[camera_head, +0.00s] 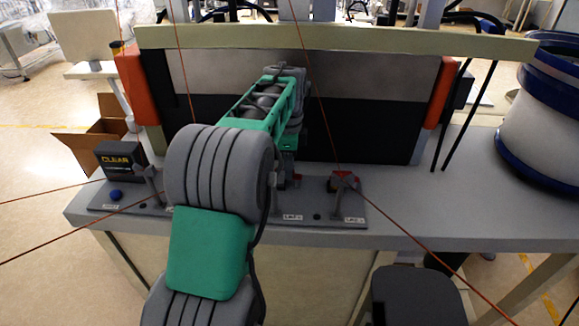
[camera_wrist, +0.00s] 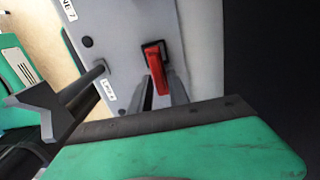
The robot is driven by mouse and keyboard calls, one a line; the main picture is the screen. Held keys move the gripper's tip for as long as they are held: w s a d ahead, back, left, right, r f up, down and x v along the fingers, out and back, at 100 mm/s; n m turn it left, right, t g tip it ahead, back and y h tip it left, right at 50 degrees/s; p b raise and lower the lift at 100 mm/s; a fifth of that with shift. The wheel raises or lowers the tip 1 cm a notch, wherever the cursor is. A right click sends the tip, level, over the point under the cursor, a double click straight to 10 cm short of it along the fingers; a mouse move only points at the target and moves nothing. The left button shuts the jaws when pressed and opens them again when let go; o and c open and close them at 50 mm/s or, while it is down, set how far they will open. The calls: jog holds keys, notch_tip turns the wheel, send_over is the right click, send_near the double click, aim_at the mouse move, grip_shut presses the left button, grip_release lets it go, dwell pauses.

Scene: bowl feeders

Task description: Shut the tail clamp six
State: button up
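In the head view a grey base plate (camera_head: 318,215) on the table carries several clamps and white labels. A red-tipped clamp (camera_head: 343,183) stands at its right end, and a grey clamp (camera_head: 150,187) stands at the left. In the wrist view a red clamp part (camera_wrist: 155,66) sits on a dark mount beside a small label that is hard to read, possibly ending in 6. A grey T-shaped handle (camera_wrist: 43,103) on a rod stands left of it. Two grey prongs lie just below the red part, partly hidden by my green and black gripper housing (camera_wrist: 180,140). In the head view my arm hides the gripper.
A black CLEAR box (camera_head: 118,158) and a blue knob (camera_head: 115,195) are at the left. A dark panel (camera_head: 365,130) stands close behind the plate. A blue-and-white bowl feeder (camera_head: 540,135) is at the right. The tabletop between plate and feeder is bare.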

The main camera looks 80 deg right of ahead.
jog(key=shift+o, duration=1.2)
notch_tip(320, 180, up, 8)
jog(key=shift+f+b, duration=0.1)
jog(key=shift+b, duration=0.25)
